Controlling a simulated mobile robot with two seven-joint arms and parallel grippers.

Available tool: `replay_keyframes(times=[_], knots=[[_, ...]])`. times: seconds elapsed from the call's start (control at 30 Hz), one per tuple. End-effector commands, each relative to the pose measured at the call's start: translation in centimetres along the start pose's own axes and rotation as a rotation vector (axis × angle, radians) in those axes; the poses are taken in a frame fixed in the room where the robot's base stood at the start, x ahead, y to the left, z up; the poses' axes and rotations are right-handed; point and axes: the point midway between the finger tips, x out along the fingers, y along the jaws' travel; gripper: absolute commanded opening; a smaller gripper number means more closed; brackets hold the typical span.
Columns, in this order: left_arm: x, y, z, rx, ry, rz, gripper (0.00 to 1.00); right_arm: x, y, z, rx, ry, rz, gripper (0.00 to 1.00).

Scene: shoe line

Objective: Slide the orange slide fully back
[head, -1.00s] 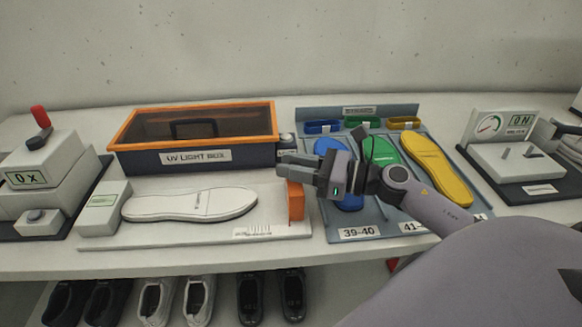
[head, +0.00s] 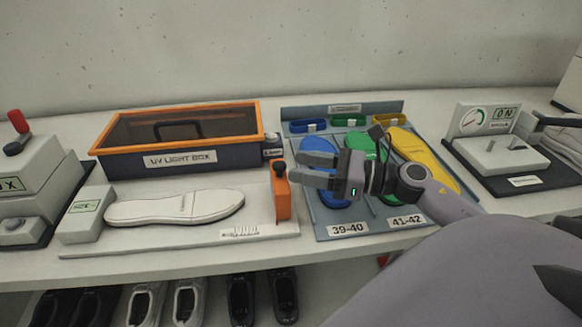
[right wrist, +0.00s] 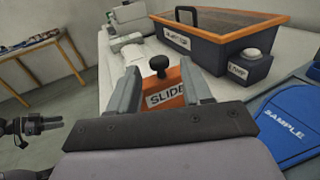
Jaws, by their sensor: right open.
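The orange slide (head: 283,203) stands upright at the right end of the white measuring board (head: 180,243), with a black knob on top. A white insole (head: 175,206) lies on the board, between the slide and the light-grey block at the left end. There is a clear gap between insole and slide. My right gripper (head: 303,168) is open and empty, just right of the slide and about knob height. In the right wrist view the knob and the slide (right wrist: 165,97) show beyond and between the open fingers (right wrist: 158,76).
A UV light box (head: 180,158) with an orange rim stands behind the board, with a small lamp button (head: 271,146) at its right. A blue-grey tray (head: 322,226) of coloured insoles lies under my right gripper. A gauge device (head: 488,122) stands farther right.

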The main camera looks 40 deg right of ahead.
Motion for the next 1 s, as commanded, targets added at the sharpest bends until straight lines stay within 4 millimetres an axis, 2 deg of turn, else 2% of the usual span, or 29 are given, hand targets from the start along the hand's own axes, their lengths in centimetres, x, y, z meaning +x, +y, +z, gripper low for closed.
replay_keyframes(times=[0.1, 0.3, 1.0], knots=[[0.2, 0.0, 0.3, 0.0, 0.0, 0.0, 0.43, -1.2, 0.0, -0.2, 0.002, 0.0, -0.002, 0.49], [0.3, 0.0, 0.4, 0.0, 0.0, 0.0, 0.43, -2.2, 0.0, 0.0, 0.0, -0.001, -0.001, 0.49], [0.3, 0.1, 0.3, -0.002, 0.0, 0.0, 0.43, -2.2, 0.0, 0.0, 0.0, -0.001, -0.001, 0.49]])
